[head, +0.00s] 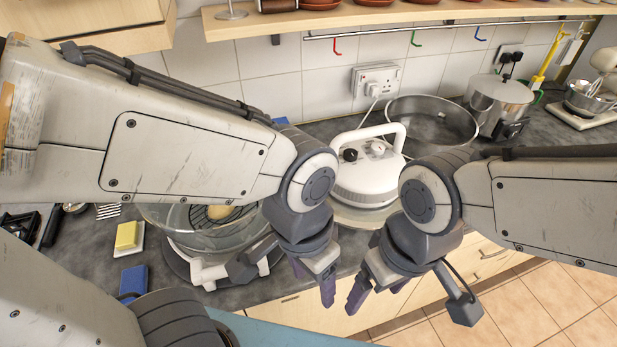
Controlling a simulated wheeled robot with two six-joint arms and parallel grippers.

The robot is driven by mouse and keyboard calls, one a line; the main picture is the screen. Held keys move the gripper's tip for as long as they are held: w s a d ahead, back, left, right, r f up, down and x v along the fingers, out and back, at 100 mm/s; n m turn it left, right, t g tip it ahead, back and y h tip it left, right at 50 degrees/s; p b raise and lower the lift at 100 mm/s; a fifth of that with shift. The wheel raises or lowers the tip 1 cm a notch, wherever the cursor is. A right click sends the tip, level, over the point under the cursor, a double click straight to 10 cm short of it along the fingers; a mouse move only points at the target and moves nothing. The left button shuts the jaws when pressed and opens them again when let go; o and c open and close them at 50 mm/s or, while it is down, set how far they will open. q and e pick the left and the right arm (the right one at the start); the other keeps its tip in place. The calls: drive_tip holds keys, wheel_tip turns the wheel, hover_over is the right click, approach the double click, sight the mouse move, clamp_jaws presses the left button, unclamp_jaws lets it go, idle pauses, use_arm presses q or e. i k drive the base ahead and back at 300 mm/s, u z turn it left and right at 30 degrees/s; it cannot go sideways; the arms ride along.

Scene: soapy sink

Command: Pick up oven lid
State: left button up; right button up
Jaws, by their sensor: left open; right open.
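The oven lid (368,178) is white, with an arched handle on top and two knobs, one dark and one white. It rests on the dark worktop in the middle of the head view, its lower rim partly hidden by my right arm. My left gripper (314,278) is open and empty, in front and to the left of the lid, pointing down. My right gripper (377,288) is open and empty, in front of the lid near the counter's front edge. Neither gripper touches the lid. The glass oven bowl (165,218) with a wire rack stands to the left, partly behind my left arm.
A large metal pot (433,122) stands right behind the lid, with a lidded cooker (497,100) farther right. A wall socket (376,80) with a plugged cable is behind. A yellow sponge (127,235) and a blue sponge (133,281) lie left. A shelf hangs above.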

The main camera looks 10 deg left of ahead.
sight(361, 186)
drive_tip(key=z, duration=1.6)
drive_tip(key=i, duration=0.75)
drive_tip(key=u, duration=2.55)
